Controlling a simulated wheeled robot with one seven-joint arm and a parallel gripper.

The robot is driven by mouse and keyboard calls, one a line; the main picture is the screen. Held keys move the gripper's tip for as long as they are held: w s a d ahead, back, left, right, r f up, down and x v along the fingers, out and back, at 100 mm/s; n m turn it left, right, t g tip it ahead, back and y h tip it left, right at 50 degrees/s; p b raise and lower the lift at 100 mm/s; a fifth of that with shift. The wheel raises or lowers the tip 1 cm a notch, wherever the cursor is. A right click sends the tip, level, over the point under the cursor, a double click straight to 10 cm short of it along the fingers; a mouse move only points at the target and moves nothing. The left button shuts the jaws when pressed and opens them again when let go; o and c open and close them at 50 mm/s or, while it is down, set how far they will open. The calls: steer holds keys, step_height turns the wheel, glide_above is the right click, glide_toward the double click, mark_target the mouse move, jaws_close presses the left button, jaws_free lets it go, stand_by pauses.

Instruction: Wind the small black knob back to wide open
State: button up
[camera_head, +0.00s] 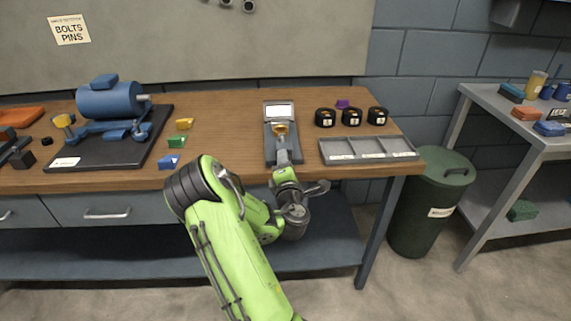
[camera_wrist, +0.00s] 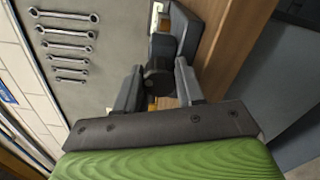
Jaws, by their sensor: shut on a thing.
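The small black knob (camera_wrist: 158,72) shows in the wrist view between the two grey fingers of my gripper (camera_wrist: 156,80). My gripper is shut on it, with one finger on each side. The knob belongs to a dark grey fixture (camera_wrist: 184,32), which in the head view is an upright-backed stand (camera_head: 269,142) on the workbench with a white panel and a yellow-orange part (camera_head: 281,129). In the head view my gripper (camera_head: 282,153) reaches over the bench's front edge to this stand, and the knob is hidden there. I cannot tell how far the knob is turned.
A grey compartment tray (camera_head: 369,158) and several black round pieces (camera_head: 351,117) stand right of the stand. Green, yellow and blue blocks (camera_head: 169,162) and a blue motor (camera_head: 108,100) on a dark plate lie left. A green bin (camera_head: 431,200) stands right of the workbench (camera_head: 225,120).

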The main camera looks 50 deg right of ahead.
steer(key=shift+f+n, duration=0.1)
steer(key=shift+n, duration=0.3)
steer(key=o, duration=1)
steer(key=shift+a, duration=0.1)
steer(key=shift+o, duration=0.2)
